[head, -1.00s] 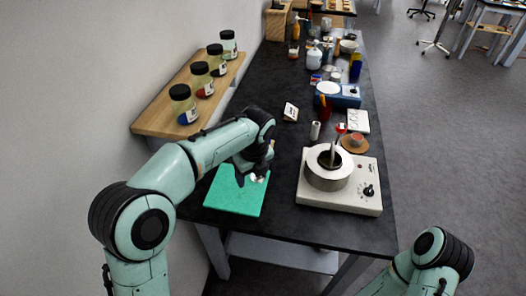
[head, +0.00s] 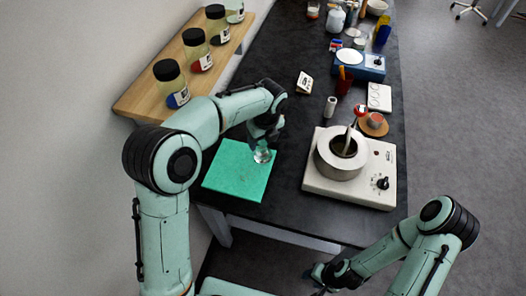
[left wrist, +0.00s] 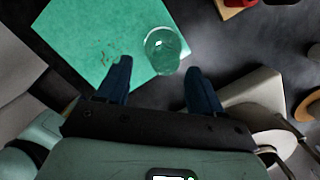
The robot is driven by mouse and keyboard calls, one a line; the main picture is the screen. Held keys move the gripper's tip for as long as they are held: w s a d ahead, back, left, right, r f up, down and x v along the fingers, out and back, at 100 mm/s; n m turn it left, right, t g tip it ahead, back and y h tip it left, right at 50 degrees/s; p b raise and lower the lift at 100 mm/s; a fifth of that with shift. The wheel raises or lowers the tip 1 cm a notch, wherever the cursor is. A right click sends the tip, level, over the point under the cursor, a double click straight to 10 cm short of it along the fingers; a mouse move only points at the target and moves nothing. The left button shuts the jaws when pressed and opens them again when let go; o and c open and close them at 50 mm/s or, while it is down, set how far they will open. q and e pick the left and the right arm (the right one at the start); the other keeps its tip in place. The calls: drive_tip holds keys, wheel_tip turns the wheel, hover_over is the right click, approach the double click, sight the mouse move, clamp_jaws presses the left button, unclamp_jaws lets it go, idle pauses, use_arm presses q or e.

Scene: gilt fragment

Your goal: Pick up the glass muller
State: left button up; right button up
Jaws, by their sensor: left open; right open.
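The glass muller (head: 262,155), clear and rounded, stands at the right edge of a green mat (head: 225,170). In the left wrist view the muller (left wrist: 163,46) shows at the mat's (left wrist: 95,35) edge, just beyond the fingertips. My left gripper (head: 264,136) is over the muller in the head view, partly covering its top. In the left wrist view the left gripper's (left wrist: 158,66) two blue fingers are apart, with nothing held between them. Whether they touch the glass I cannot tell. My right gripper (head: 319,274) is low, in front of the table, away from the muller.
A white hotplate device (head: 350,185) with a round metal pot (head: 340,155) stands right of the mat. A wooden shelf (head: 150,95) with several black-lidded jars is at the left wall. A small white card stand (head: 304,82) is behind. Dark tabletop is bare between mat and hotplate.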

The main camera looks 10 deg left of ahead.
sight(263, 145)
use_arm(q)
drive_tip(key=f, duration=0.1)
drive_tip(key=w+f, duration=0.1)
drive_tip(key=f, duration=0.3)
drive_tip(key=shift+w+a+f, duration=0.1)
drive_tip(key=shift+w+a, duration=0.15)
drive_tip(key=shift+a, duration=0.05)
clamp_jaws()
